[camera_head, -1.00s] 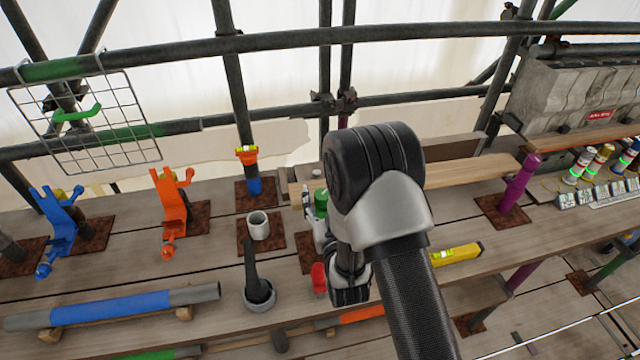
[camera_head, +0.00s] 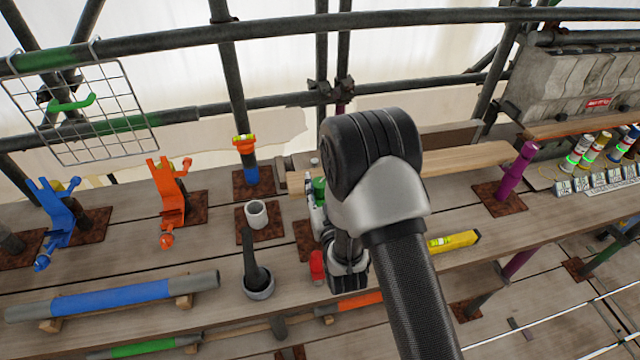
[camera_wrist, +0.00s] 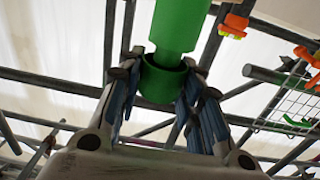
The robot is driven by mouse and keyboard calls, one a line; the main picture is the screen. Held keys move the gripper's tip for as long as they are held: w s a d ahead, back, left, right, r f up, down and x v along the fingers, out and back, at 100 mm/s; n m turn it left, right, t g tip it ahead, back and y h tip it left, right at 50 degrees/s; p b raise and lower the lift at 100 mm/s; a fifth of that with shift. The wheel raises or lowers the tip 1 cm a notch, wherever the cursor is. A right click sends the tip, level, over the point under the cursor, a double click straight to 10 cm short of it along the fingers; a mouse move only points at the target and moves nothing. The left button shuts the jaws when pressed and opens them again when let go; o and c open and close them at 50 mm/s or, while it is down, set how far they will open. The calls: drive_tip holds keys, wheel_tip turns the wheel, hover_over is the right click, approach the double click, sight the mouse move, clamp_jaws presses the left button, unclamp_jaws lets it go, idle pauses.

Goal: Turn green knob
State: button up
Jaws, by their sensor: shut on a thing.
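The green knob (camera_wrist: 162,82) shows close up in the wrist view as a short green collar at the end of a thicker green cylinder (camera_wrist: 178,25). My gripper (camera_wrist: 160,68) has its fingers on both sides of the collar and is shut on it. In the head view a small green part (camera_head: 318,188) shows just left of my arm, with my gripper (camera_head: 317,215) at it. My wrist hides most of the green part there.
A red piece (camera_head: 316,265) stands close to my wrist. A yellow level (camera_head: 453,241) lies right of my arm.

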drive_tip(key=shift+n+y+b, duration=0.3)
drive_tip(key=shift+y+b, duration=0.15)
drive_tip(key=shift+y, duration=0.05)
drive_tip(key=shift+w+d+n+g+y+b, duration=0.15)
drive_tip(key=shift+n+g+y+b, duration=0.3)
drive_tip(key=shift+y+b, duration=0.25)
drive_tip(key=n+g+y+b, duration=0.2)
drive_tip(key=y, duration=0.1)
drive_tip(key=shift+n+y, duration=0.3)
drive_tip(key=shift+n, duration=0.05)
drive_tip(key=n+g+y+b, duration=0.2)
drive_tip(key=n+g+y, duration=0.1)
drive_tip(key=shift+g+y, duration=0.25)
drive_tip(key=shift+y, duration=0.05)
drive_tip(key=shift+r+n+g+y, duration=0.1)
drive_tip(key=shift+n+g+y, duration=0.8)
drive_tip(key=shift+n+g, duration=0.4)
drive_tip(key=shift+g, duration=0.4)
drive_tip(key=o, duration=1.1)
drive_tip(key=shift+a, duration=0.2)
